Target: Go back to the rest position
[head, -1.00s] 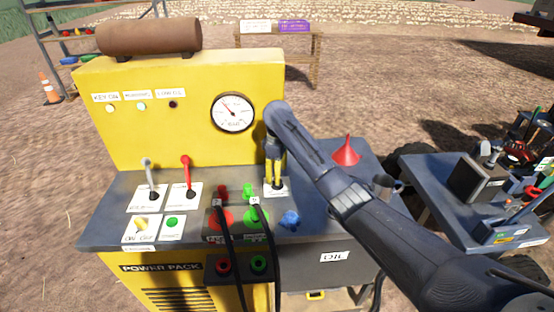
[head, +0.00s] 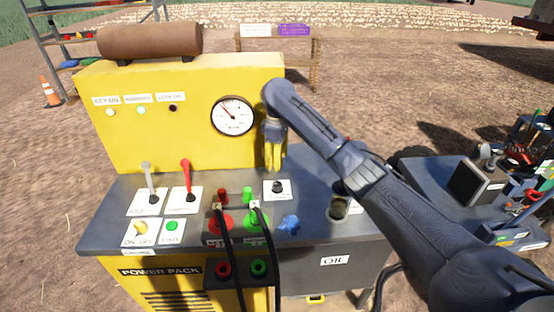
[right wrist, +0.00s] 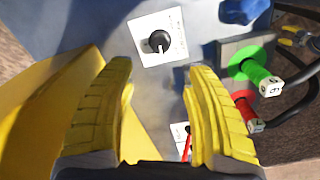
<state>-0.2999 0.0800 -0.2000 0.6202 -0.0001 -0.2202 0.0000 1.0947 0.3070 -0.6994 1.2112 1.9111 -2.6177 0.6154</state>
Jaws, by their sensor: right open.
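My right gripper (head: 274,157) hangs above the grey top of the yellow power pack (head: 180,82), in front of its right edge. In the right wrist view its two yellow fingers (right wrist: 160,110) are apart with nothing between them. A black knob (head: 278,187) on a white plate sits below the gripper, apart from it; it also shows in the right wrist view (right wrist: 159,41). My right arm crosses the right half of the head view. My left gripper is not in view.
Grey (head: 148,171) and red (head: 187,178) levers stand on the left of the panel. Black cables run from the red and green connectors (head: 250,218). A round opening (head: 339,208) is in the top at right. A cart with tools (head: 470,190) stands farther right.

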